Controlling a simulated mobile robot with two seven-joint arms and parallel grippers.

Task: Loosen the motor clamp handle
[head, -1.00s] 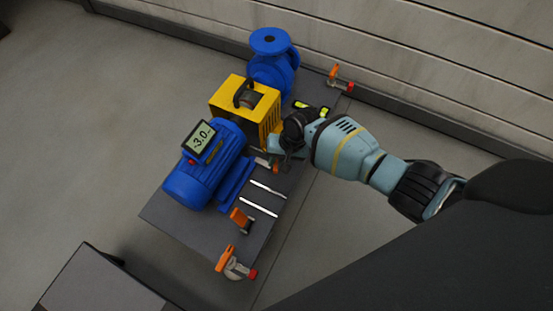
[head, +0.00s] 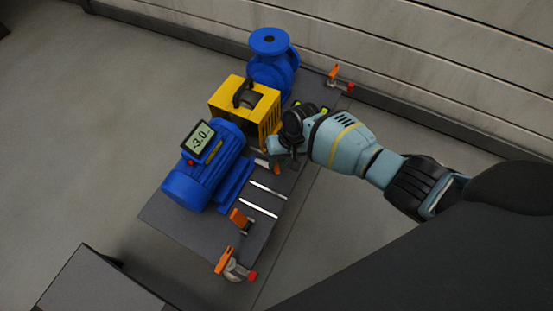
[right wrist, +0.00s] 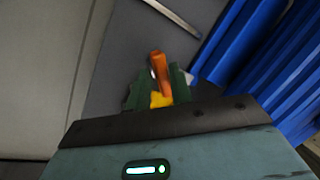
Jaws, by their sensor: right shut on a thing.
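The blue motor (head: 205,175) with a display reading 3.0 sits on a dark skid plate (head: 190,230). My right gripper (head: 276,158) is low beside the motor's foot, near the yellow guard. In the right wrist view an orange clamp handle (right wrist: 158,70) stands between the green fingers of my right gripper (right wrist: 163,84), which is shut on it. In the head view that handle is mostly hidden by the gripper. A second orange clamp handle (head: 240,217) stands free near the motor's near end. My left gripper is out of view.
The yellow guard (head: 228,97) and blue pump (head: 270,62) stand behind the motor. Orange-handled clamps are at the plate's near corner (head: 224,259) and far corner (head: 334,74). Two bright strips (head: 259,208) lie beside the motor. A wall is behind.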

